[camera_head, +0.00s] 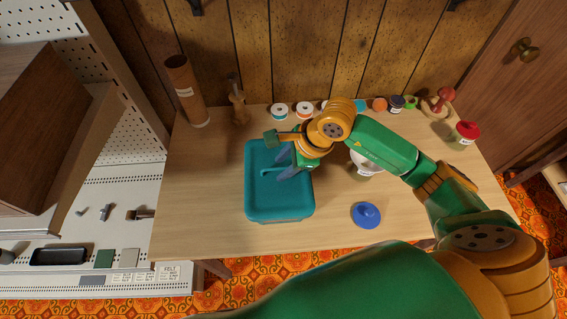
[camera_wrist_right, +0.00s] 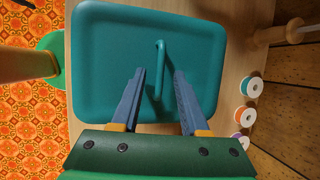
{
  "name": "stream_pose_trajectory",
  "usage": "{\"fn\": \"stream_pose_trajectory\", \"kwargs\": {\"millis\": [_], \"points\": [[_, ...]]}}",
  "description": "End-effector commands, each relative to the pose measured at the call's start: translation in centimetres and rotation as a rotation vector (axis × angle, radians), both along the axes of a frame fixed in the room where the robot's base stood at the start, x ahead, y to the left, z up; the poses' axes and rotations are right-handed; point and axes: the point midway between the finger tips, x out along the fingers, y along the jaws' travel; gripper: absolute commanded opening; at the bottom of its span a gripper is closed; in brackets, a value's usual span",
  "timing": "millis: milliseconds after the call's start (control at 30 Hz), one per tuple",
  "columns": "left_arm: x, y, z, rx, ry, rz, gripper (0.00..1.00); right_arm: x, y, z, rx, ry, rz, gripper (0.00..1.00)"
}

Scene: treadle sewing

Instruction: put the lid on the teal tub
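The teal tub (camera_head: 280,214) stands on the left-middle part of the wooden table. A flat teal lid (camera_head: 262,198) with a thin bar handle (camera_wrist_right: 159,60) lies over its top and looks level; whether it is fully seated I cannot tell. The lid (camera_wrist_right: 105,50) also fills much of the right wrist view. My right gripper (camera_head: 284,163) is above the lid. In the right wrist view its two fingers (camera_wrist_right: 160,75) are spread, one on each side of the handle, with gaps between. My left gripper is not in view.
A blue knobbed lid (camera_head: 366,214) and a pale jar (camera_head: 366,165) are right of the tub. Several thread spools (camera_head: 280,110) line the back edge. A brown tube (camera_head: 184,88) stands back left, a red-lidded jar (camera_head: 466,134) at right. The table's left front (camera_head: 200,220) is clear.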

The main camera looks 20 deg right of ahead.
Motion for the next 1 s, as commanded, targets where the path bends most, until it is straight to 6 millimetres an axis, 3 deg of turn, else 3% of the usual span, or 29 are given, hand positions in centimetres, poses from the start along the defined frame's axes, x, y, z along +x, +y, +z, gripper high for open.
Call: {"fn": "stream_pose_trajectory", "kwargs": {"millis": [300, 667, 1000], "points": [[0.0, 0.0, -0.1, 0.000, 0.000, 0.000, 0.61, -0.1, -0.2, 0.4, 0.000, -0.001, 0.001, 0.45], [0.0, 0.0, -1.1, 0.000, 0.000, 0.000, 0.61, -1.8, -2.2, 6.1, -0.002, -0.003, 0.000, 0.45], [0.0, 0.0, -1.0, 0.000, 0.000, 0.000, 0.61, -2.0, -2.3, 6.4, 0.000, 0.000, 0.000, 0.45]]}}
